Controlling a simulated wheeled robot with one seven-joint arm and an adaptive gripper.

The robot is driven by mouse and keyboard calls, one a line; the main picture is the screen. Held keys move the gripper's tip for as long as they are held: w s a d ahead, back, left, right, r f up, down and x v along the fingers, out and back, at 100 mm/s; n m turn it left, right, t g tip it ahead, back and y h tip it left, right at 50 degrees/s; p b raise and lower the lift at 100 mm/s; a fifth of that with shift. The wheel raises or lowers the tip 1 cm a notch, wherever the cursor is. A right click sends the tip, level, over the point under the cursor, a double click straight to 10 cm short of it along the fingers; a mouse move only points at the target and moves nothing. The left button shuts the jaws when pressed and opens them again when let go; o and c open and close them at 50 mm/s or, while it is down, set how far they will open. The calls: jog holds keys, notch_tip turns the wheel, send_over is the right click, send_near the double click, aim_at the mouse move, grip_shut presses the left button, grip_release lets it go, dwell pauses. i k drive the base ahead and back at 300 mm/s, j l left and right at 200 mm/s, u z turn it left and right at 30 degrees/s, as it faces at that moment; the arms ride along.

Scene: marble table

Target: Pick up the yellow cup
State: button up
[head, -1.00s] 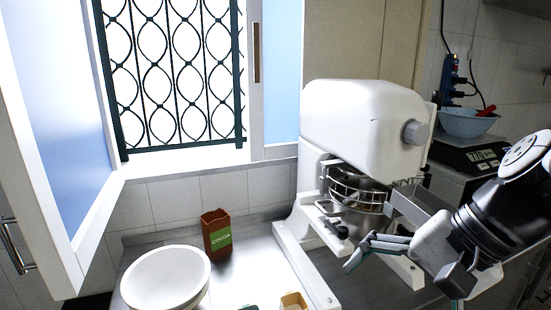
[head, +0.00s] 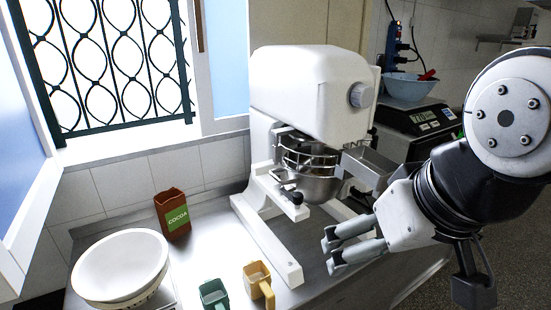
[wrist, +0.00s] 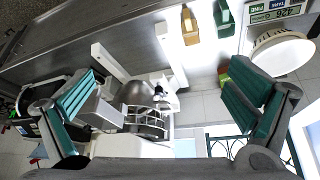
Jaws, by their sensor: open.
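The yellow cup (head: 258,284) stands on the metal counter near the bottom of the head view, with its handle toward the lower right. It also shows near the top of the wrist view (wrist: 189,25). A green cup (head: 213,294) stands just left of it, and it shows to its right in the wrist view (wrist: 224,18). My gripper (head: 327,252) is open and empty, to the right of the yellow cup and apart from it, in front of the mixer.
A large white stand mixer (head: 305,95) with a metal bowl stands behind, its base leg between cup and gripper. A white bowl (head: 120,265) sits on a scale at left, and a cocoa box (head: 172,214) behind. Bare counter (head: 215,245) lies behind the cups.

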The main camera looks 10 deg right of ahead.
aim_at(256, 277)
jog(key=k+j+z, duration=0.1)
jog(key=j, duration=0.4)
jog(key=k+j+z, duration=0.15)
jog(key=j, duration=0.3)
jog(key=k+j+z, duration=0.1)
jog(key=j, duration=0.35)
jog(key=k+j+z, duration=0.15)
jog(key=j, duration=0.3)
jog(key=k+j+z, duration=0.1)
jog(key=k+j, duration=0.2)
jog(key=k+j+z, duration=0.1)
jog(key=k+j, duration=0.15)
jog(key=j, duration=0.25)
jog(key=k+j+z, duration=0.15)
jog(key=j, duration=0.25)
jog(key=z, duration=0.65)
jog(key=i+j+z, duration=0.15)
jog(key=z, duration=0.2)
jog(key=i+j+z, duration=0.15)
jog(key=z, duration=0.2)
jog(key=i+j+z, duration=0.1)
jog(key=j+z, duration=0.25)
jog(key=l, duration=0.1)
